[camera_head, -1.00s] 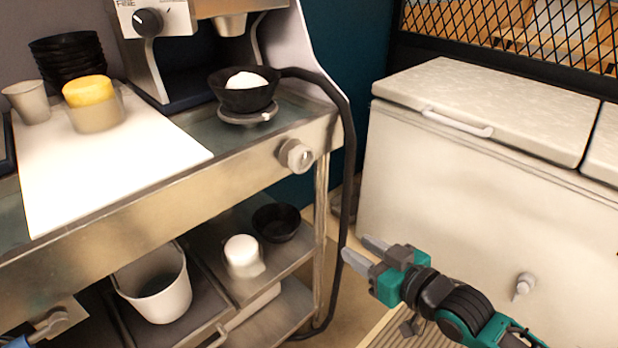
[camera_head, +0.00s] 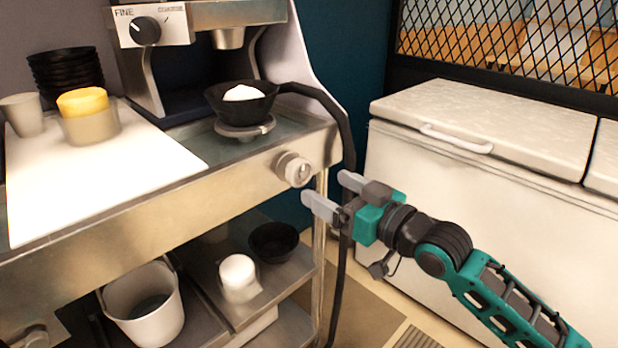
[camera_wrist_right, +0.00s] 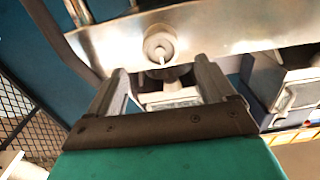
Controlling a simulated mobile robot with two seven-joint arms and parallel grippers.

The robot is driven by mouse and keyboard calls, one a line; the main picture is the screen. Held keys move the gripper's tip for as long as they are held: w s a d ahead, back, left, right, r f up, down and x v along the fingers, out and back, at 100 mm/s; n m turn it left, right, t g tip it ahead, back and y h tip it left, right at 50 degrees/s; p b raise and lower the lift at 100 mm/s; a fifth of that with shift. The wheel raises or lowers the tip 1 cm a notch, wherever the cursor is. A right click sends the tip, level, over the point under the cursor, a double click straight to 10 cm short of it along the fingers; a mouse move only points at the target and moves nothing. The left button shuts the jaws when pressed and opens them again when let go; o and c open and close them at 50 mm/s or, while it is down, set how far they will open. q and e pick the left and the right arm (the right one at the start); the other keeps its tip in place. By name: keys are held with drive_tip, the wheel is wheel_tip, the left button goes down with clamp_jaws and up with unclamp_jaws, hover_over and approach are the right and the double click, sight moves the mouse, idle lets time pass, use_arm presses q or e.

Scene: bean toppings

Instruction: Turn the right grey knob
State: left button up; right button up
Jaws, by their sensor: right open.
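The right grey knob (camera_head: 293,169) sticks out from the metal front edge of the counter, near its right corner. In the right wrist view the knob (camera_wrist_right: 160,46) shows beyond the fingertips, roughly between them. My right gripper (camera_head: 328,193) is open and empty, just right of and a little below the knob, apart from it. Its two fingers also show in the right wrist view (camera_wrist_right: 163,80). A second knob (camera_head: 30,338) shows partly at the lower left edge of the head view. My left gripper is not in view.
A black bowl with a white mound (camera_head: 243,103) stands on the counter above the knob. A black hose (camera_head: 347,140) hangs down beside the counter corner, close to my right gripper. A white chest freezer (camera_head: 470,190) stands at the right. A shelf below holds a white bucket (camera_head: 146,312).

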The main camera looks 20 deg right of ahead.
sight(304, 175)
drive_tip(key=shift+x, duration=3.1)
drive_tip(key=c, duration=1)
